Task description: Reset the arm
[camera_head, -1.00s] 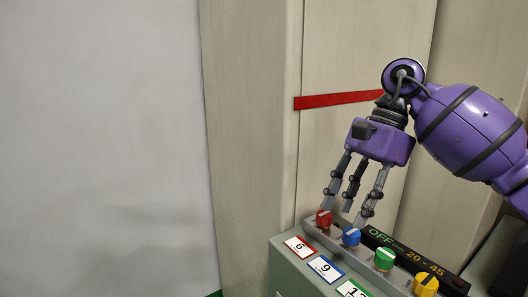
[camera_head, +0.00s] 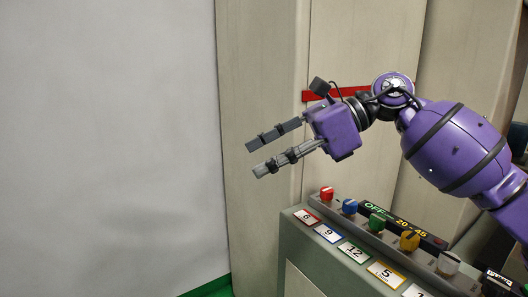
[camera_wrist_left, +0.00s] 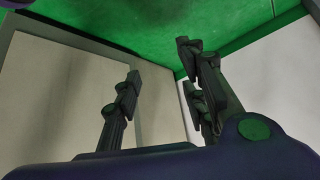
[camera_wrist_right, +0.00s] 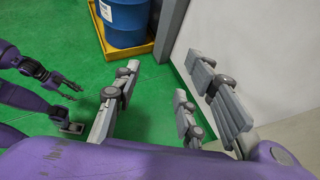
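My right arm comes in from the right in the head view, raised above the control panel. Its gripper (camera_head: 254,159) points left, clear of the knobs, with its fingers spread and nothing between them. The right wrist view also shows this gripper (camera_wrist_right: 162,65) open and empty. My left gripper (camera_wrist_left: 158,62) is open and empty in the left wrist view, with green floor and pale panels behind it. The left arm is outside the head view; a purple arm with a dark gripper (camera_wrist_right: 62,84), mine, shows at the left of the right wrist view.
The panel has a red knob (camera_head: 326,194), a blue knob (camera_head: 349,206), a green knob (camera_head: 377,222), a yellow knob (camera_head: 410,240) and a whitish knob (camera_head: 449,263). A pale cabinet stands behind. A blue drum (camera_wrist_right: 126,22) stands in a yellow tray (camera_wrist_right: 104,43).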

